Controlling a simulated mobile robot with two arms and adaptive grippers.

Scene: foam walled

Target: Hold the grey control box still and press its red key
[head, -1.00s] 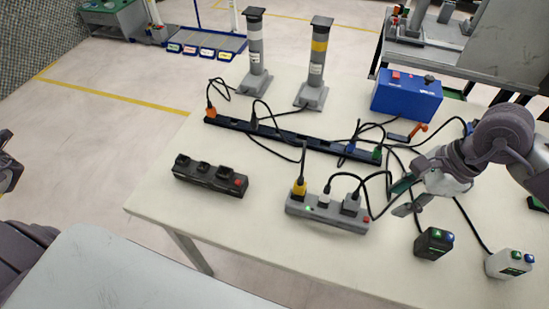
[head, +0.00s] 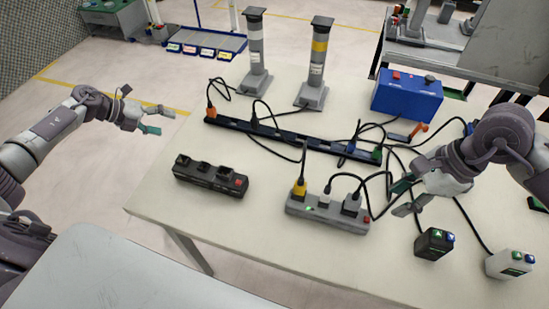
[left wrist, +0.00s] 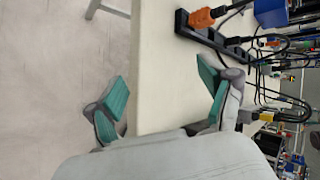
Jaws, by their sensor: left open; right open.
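Two small control boxes with cables sit at the front right of the table: a light grey one (head: 507,264) and a black one (head: 433,245). Each shows a green and a blue key; I see no red key on either. A grey power strip (head: 328,214) with plugs in it has a red key (head: 366,220) at its right end. My right gripper (head: 399,198) is open and empty, above the table just right of that strip. My left gripper (head: 160,121) is open and empty by the table's left edge; its fingers also show in the left wrist view (left wrist: 163,92).
A black power strip (head: 210,177) with a red switch lies at the table's left. A long dark socket rail (head: 290,138) with cables runs behind it. Two grey posts and a blue box (head: 407,95) with a red button stand at the back. The front left table is clear.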

